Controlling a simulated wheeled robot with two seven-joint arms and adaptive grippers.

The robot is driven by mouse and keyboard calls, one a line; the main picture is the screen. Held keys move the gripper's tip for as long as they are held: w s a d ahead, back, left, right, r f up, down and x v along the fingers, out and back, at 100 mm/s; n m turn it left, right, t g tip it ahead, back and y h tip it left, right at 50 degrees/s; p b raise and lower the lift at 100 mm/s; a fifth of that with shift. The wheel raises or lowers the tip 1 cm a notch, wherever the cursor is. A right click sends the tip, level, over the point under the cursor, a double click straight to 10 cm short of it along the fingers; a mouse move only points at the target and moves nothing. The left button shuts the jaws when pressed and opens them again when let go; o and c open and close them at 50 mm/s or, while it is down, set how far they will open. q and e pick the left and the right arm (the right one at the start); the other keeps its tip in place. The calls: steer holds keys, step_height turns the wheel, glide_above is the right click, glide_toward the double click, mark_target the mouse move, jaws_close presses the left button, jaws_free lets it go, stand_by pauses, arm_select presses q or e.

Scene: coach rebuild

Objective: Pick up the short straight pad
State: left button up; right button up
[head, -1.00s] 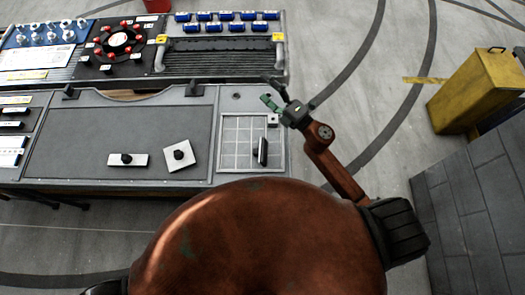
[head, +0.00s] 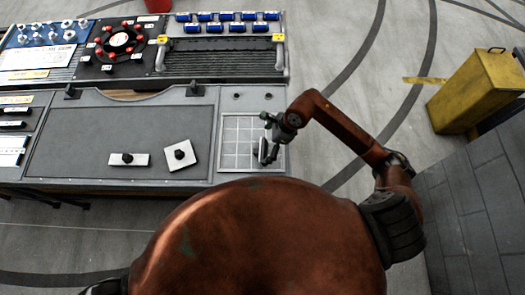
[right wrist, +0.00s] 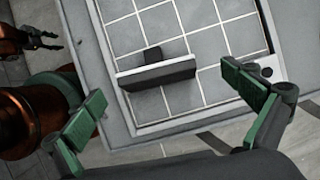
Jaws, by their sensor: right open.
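A short straight pad (head: 262,150), a narrow pale bar with a dark knob, stands on edge on the gridded plate (head: 230,160) at the bench's right end. In the right wrist view the pad (right wrist: 158,75) lies between the fingertips, beyond them, with its knob on the far side. My right gripper (head: 267,134) is over the plate, open and empty, and partly hides the pad in the head view. It also shows in the right wrist view (right wrist: 167,88), with green fingers wide apart. My left gripper (right wrist: 48,40) shows small at that view's upper left, its fingers apart.
A yellow bin (head: 475,90) and grey block wall (head: 490,200) are at right.

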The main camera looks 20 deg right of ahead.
mark_target(263, 149)
steer(key=x, duration=0.3)
steer(key=p+x, duration=0.1)
steer(key=x, duration=0.1)
steer(key=shift+s+f, duration=0.15)
steer(key=shift+s, duration=0.2)
steer(key=shift+d, duration=0.1)
steer(key=c, duration=1.2)
